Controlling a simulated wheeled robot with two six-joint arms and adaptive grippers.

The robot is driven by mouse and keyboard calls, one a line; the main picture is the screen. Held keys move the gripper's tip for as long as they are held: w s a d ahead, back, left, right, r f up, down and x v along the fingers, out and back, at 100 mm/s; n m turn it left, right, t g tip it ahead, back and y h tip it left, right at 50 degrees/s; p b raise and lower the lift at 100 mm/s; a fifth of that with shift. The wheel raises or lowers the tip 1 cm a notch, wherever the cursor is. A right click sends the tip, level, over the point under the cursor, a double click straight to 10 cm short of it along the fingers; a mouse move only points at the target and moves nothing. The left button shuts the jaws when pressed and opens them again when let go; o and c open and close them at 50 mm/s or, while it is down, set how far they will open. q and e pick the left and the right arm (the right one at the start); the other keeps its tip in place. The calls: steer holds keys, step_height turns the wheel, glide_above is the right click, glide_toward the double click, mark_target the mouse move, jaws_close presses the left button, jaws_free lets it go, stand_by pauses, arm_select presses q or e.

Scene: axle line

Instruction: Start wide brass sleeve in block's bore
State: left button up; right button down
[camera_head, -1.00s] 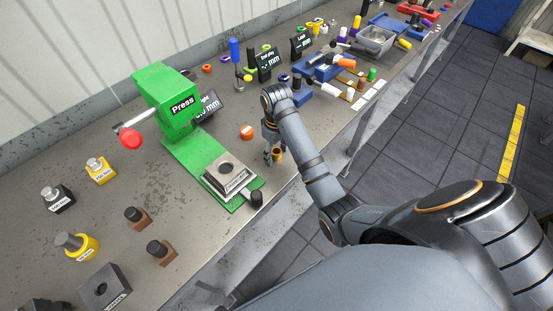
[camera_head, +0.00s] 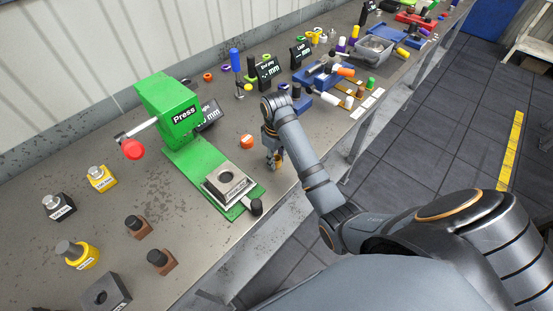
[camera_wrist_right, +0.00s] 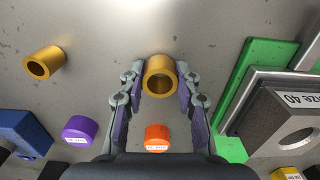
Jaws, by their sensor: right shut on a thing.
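My right gripper (camera_head: 274,160) is shut on a brass sleeve (camera_wrist_right: 160,80), with one finger on each side of it. The sleeve also shows in the head view (camera_head: 280,158), partly hidden by the fingers. In the wrist view its open bore faces the camera. I cannot tell whether it touches the bench. The grey block (camera_head: 228,181) sits on the green press base, just left of the gripper in the head view. In the wrist view the block (camera_wrist_right: 265,115) is at the right, its round bore visible and empty. My left gripper is not in view.
A second brass sleeve (camera_wrist_right: 44,62) lies on the bench. The bench edge is close on the right.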

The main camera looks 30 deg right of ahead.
steer(key=r+p, duration=0.3)
steer(key=r, duration=0.1)
steer(key=shift+d, duration=0.35)
arm_select(q)
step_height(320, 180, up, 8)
steer(key=p, duration=0.4)
arm_select(e)
steer(key=s+d+r+b, duration=0.1)
steer(key=s+d+r, duration=0.1)
steer(key=d+r, duration=0.3)
steer(key=s+d+r, duration=0.1)
steer(key=d+r, duration=0.2)
steer(key=d, duration=0.5)
steer(key=b, duration=0.4)
glide_toward(279, 158)
steer(key=f, duration=0.6)
steer(key=shift+d+f, duration=0.15)
steer(key=shift+d, duration=0.15)
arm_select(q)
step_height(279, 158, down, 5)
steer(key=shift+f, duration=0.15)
arm_select(e)
steer(key=shift+w+a+f, duration=0.1)
steer(key=shift+a+f, duration=0.15)
steer(key=shift+f, duration=0.05)
